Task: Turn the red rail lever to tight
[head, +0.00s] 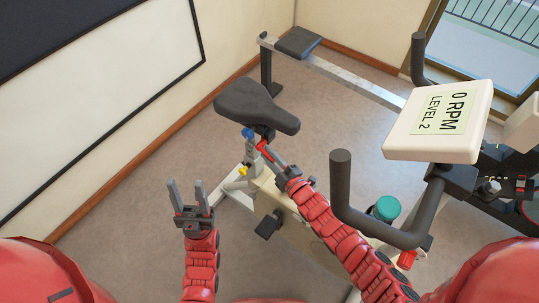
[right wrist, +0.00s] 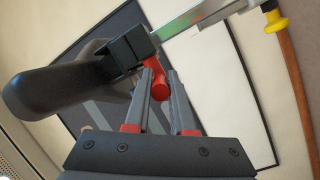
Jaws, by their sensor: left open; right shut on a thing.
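Whether the lever stands at tight cannot be read. My left gripper (head: 186,184) is open and empty, pointing up, left of the bike and apart from it.
A blue knob (head: 247,133) and a yellow knob (head: 243,170) are near the lever on the bike. The console (head: 437,122) reads 0 RPM, LEVEL 2. Dark handlebars (head: 341,185) and a teal-lidded bottle (head: 387,207) are near my right arm. Floor (head: 130,200) at left is clear.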

